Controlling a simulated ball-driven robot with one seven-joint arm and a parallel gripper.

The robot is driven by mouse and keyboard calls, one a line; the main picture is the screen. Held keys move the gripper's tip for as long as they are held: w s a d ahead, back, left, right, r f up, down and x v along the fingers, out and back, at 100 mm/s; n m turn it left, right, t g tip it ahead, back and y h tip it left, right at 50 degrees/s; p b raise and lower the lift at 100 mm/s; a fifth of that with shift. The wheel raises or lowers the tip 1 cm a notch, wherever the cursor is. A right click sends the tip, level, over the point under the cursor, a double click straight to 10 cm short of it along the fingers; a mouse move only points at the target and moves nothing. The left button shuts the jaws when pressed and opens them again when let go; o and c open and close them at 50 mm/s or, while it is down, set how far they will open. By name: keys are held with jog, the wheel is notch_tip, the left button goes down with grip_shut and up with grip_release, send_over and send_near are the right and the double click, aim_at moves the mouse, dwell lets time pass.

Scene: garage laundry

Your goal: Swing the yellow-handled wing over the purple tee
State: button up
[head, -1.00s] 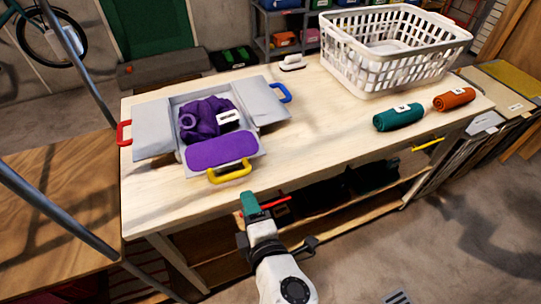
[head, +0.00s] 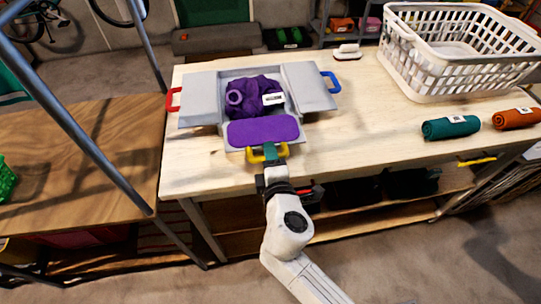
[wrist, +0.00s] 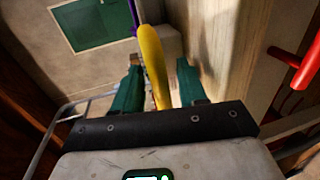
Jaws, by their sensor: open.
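The grey folding board lies on the workbench, with the bunched purple tee (head: 252,97) and its white label on the middle panel. The yellow-handled wing (head: 229,143) lies open at the near side, with a flat purple piece (head: 262,131) over it. Its yellow handle (head: 255,158) sticks out toward me. My gripper (head: 271,152) is open at this handle. In the wrist view, the yellow handle (wrist: 153,58) stands between the two green fingers of my gripper (wrist: 160,82), with no clear grip. The red-handled wing (head: 198,97) and blue-handled wing (head: 309,87) are spread to the sides.
A white laundry basket (head: 455,75) stands at the back right of the workbench (head: 370,135). Teal (head: 450,127) and orange (head: 517,118) rolls lie in front of it. A white brush (head: 347,52) is at the back edge. The bench between board and rolls is clear.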

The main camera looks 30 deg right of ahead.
grip_shut()
dwell(0.4)
